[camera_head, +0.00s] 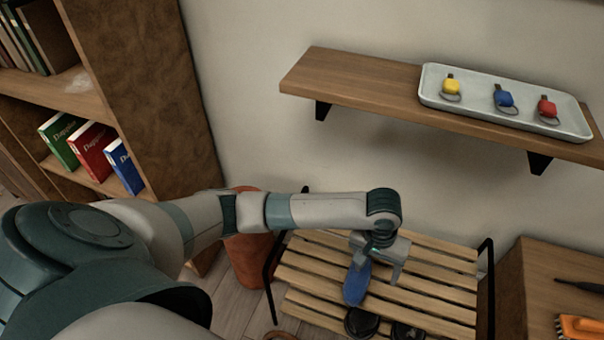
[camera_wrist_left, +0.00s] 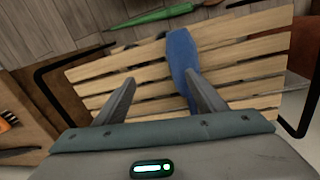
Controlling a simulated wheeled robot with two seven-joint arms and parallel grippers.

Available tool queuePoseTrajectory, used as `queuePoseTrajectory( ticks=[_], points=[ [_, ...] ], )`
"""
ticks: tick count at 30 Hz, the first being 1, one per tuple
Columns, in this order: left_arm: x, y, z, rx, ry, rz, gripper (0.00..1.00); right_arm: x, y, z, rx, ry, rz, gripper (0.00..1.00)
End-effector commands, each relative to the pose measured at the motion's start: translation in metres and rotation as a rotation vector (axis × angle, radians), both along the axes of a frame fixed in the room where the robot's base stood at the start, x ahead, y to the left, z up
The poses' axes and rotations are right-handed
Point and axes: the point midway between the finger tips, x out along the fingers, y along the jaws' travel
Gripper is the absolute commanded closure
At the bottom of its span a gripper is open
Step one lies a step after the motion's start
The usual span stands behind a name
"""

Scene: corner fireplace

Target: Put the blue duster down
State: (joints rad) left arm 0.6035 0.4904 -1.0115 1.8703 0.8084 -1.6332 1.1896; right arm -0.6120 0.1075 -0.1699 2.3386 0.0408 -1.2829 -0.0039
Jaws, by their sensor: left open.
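The blue duster (camera_head: 356,286) appears to lie on the slatted wooden bench (camera_head: 428,301) below my left gripper. My left gripper (camera_head: 379,268) is open above the bench, with its fingers pointing down. In the left wrist view, the open left gripper (camera_wrist_left: 160,80) has the blue duster (camera_wrist_left: 181,52) by its right finger, with the duster's near part running behind that finger. I cannot tell whether the finger touches it. My right gripper is out of view.
Dark shoes (camera_head: 362,322) sit at the bench's front. A wall shelf (camera_head: 350,80) holds a tray (camera_head: 432,98) with yellow, blue and red key fobs. A terracotta pot (camera_head: 250,265) stands left of the bench. A wooden cabinet (camera_head: 535,275) with an orange brush (camera_head: 580,326) is at right.

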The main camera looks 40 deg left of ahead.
Motion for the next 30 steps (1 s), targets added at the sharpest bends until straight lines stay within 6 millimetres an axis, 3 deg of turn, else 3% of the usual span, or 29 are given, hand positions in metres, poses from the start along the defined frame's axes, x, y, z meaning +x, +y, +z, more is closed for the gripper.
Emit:
queuePoseTrajectory(
  ticks=[6, 14, 20, 30],
  points=[
    [-0.044, -0.048, -0.019, -0.157, -0.079, -0.139, 0.35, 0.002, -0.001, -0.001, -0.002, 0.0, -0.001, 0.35],
    [-0.084, -0.066, -0.029, -0.262, -0.226, -0.224, 0.35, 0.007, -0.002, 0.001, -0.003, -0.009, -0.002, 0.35],
    [-0.115, -0.048, -0.038, -0.25, -0.335, -0.244, 0.35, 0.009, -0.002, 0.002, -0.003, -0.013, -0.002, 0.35],
    [-0.184, 0.034, -0.054, -0.052, -0.431, -0.267, 0.35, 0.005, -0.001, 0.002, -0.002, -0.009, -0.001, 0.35]
  ],
)
